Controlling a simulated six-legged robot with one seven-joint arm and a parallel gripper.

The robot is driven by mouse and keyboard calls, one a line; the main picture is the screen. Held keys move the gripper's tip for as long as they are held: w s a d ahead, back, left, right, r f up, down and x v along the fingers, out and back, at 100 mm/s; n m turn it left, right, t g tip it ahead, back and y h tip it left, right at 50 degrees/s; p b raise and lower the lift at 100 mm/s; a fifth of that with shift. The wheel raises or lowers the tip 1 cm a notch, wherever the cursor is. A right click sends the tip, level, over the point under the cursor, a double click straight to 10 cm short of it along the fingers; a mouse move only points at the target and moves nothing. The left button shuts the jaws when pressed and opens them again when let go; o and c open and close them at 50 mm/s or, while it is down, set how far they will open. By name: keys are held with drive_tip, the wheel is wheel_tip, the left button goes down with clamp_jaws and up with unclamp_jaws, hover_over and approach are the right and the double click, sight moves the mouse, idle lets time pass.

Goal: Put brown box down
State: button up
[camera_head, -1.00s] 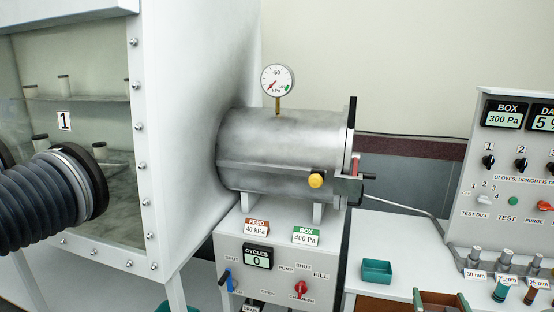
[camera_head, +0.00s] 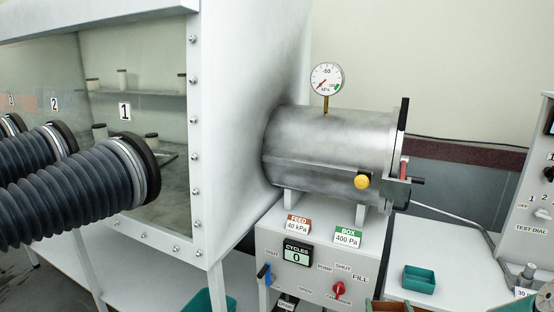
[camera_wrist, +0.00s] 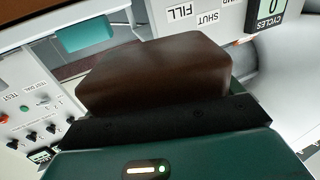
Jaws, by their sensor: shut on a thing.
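The brown box (camera_wrist: 155,75) fills the middle of the wrist view, dark brown with rounded edges. My gripper (camera_wrist: 168,125) is shut on it. A black finger bar lies across the near side of the box, and the far finger is hidden. The box looks held in the air, but its clearance to any surface cannot be told.
A control stand (camera_head: 312,262) with a CYCLES display is under the metal chamber (camera_head: 330,150). A small teal tray (camera_head: 419,280) rests on the white bench (camera_head: 455,265) to its right. The glovebox (camera_head: 235,120) with black gloves is at left. A brown-edged thing is cut off at the bottom.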

drive_tip(key=w+a+f+n+y, duration=0.1)
drive_tip(key=a+f, duration=0.4)
drive_tip(key=a, duration=0.5)
drive_tip(key=w+a+f+n+y, duration=0.1)
drive_tip(key=w+a+f+y, duration=0.1)
drive_tip(key=a+f, duration=0.4)
drive_tip(key=a, duration=0.4)
drive_tip(key=shift+a+f+y, duration=0.25)
drive_tip(key=shift+a+y, duration=0.15)
